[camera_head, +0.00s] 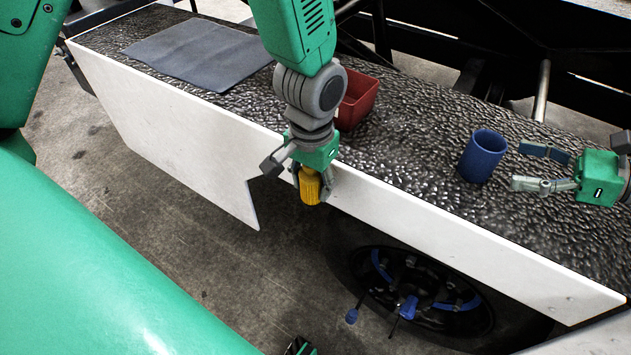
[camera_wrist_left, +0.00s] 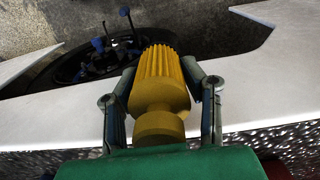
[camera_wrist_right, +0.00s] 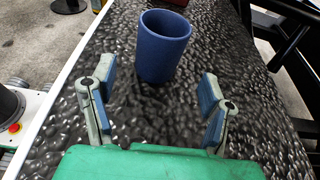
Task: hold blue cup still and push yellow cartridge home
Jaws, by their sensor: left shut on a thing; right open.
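The blue cup (camera_head: 482,156) stands upright on the dark bumpy top at the right; its inside bottom is hidden. My right gripper (camera_head: 530,168) is open beside it, its fingers pointing toward the cup without touching it. In the right wrist view the cup (camera_wrist_right: 163,46) stands just beyond the open fingers (camera_wrist_right: 156,95). My left gripper (camera_head: 311,186) is shut on the yellow cartridge (camera_head: 310,188), holding it in front of the white side panel, near its upper edge. In the left wrist view the ribbed cartridge (camera_wrist_left: 158,92) sits between both fingers (camera_wrist_left: 165,85).
A red bin (camera_head: 357,100) stands on the top behind my left arm. A dark grey mat (camera_head: 196,52) lies at the far left. The white panel (camera_head: 440,240) edges the top; a wheel (camera_head: 415,290) is below. The top between bin and cup is clear.

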